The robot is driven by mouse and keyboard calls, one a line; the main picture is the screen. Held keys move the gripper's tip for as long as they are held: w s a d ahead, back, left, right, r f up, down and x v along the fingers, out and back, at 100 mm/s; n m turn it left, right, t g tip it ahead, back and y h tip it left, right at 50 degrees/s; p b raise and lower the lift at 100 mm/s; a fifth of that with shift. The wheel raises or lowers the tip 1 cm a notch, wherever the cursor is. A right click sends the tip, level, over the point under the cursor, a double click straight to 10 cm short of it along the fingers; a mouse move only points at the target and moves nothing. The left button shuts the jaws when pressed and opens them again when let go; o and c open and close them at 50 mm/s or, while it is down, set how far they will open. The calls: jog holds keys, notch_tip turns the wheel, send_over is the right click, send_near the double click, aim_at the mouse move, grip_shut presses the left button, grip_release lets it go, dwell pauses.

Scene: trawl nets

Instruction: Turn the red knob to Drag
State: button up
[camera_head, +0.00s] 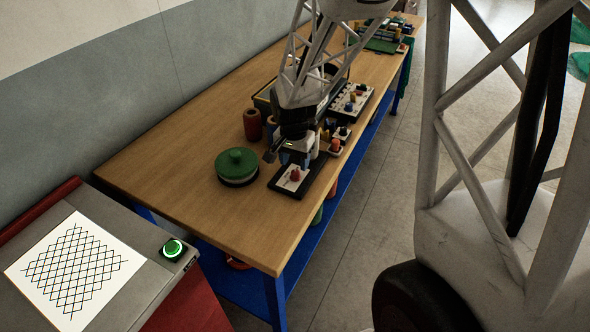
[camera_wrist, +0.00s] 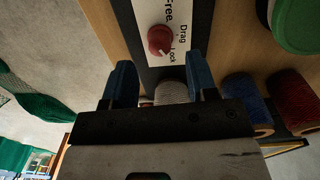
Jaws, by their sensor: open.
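The red knob (camera_wrist: 160,40) sits on a white plate (camera_wrist: 143,14) marked Free, Drag and Lock, on a dark base. A small light mark on the knob seems to lie on its Lock side, but it is too small to be sure. The knob also shows in the head view (camera_head: 295,174), near the table's front edge. My gripper (camera_wrist: 161,64) is open and empty, its two blue fingers apart. In the wrist view the knob lies just beyond the fingertips, roughly centred between them. In the head view my gripper (camera_head: 299,160) hangs above the plate, close to the knob.
A round green-lidded container (camera_head: 237,165) stands left of the plate. A dark red spool (camera_head: 252,125) stands behind it. Other knob panels (camera_head: 352,97) lie farther along the table (camera_head: 180,165). A ribbed pale cylinder (camera_wrist: 171,92) shows between the fingers. The table's near left is clear.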

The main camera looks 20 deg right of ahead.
aim_at(295, 172)
jog(key=shift+f, duration=1.95)
jog(key=c, duration=0.9)
jog(key=shift+c, duration=0.2)
jog(key=shift+n, duration=0.5)
jog(key=n, duration=1)
jog(key=shift+s+n, duration=0.1)
jog(key=shift+n, duration=0.3)
